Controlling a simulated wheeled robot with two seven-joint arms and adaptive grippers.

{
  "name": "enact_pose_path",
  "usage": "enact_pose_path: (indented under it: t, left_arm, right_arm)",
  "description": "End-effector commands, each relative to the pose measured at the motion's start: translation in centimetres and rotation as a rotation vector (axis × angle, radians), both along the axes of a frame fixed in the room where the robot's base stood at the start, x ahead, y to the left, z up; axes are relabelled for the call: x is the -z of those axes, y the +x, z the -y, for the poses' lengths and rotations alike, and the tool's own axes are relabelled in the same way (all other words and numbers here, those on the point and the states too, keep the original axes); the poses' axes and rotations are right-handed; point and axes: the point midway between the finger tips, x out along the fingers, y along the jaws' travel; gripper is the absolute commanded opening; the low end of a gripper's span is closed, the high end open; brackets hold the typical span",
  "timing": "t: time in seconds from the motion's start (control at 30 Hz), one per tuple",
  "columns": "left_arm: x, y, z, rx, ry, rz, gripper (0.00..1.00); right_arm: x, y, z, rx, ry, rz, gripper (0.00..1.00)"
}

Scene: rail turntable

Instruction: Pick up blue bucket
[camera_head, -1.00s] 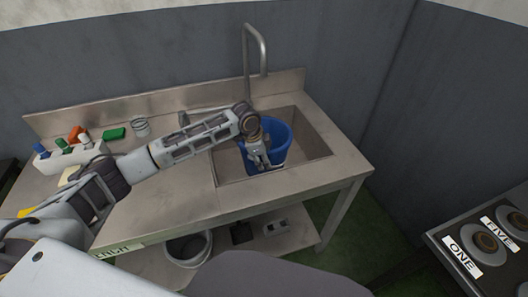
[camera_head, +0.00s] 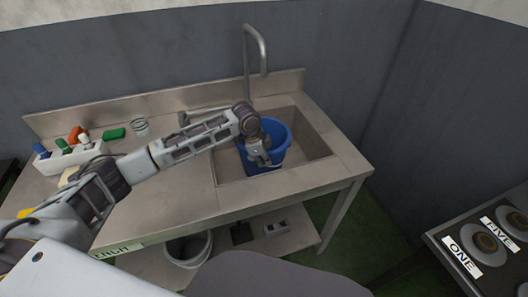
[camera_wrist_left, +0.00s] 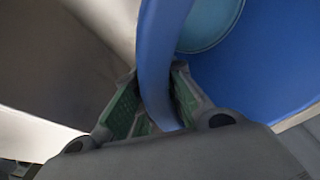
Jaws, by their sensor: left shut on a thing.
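The blue bucket (camera_head: 281,145) stands in the sink basin (camera_head: 315,148) under the tap. My left gripper (camera_head: 262,161) reaches down at the bucket's near left side and hides part of it. In the left wrist view my left gripper (camera_wrist_left: 158,112) is shut on the bucket's rim, with one green-padded finger on each side of the wall. The blue bucket (camera_wrist_left: 152,50) fills the top and right of that view, with a lighter blue round patch inside. My right gripper is not in view.
The steel sink counter (camera_head: 170,208) has a tall tap (camera_head: 247,62) behind the basin. A white caddy with bottles (camera_head: 70,160), a green block (camera_head: 114,134) and a small metal cup (camera_head: 140,125) stand at the left. A white bucket (camera_head: 188,249) is on the lower shelf. A labelled knob panel (camera_head: 478,250) is at right.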

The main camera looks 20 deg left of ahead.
Motion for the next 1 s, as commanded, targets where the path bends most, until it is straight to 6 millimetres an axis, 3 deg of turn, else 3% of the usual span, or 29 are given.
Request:
enact_pose_path:
  t: [0.57, 1.0]
  left_arm:
    - [-0.9, 0.3, 0.0, 0.000, -0.002, 0.011, 0.00]
    - [-5.4, 0.3, 0.0, 0.001, -0.003, 0.012, 0.00]
  right_arm:
    - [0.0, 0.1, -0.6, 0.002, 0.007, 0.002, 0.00]
    - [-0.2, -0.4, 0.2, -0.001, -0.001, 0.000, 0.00]
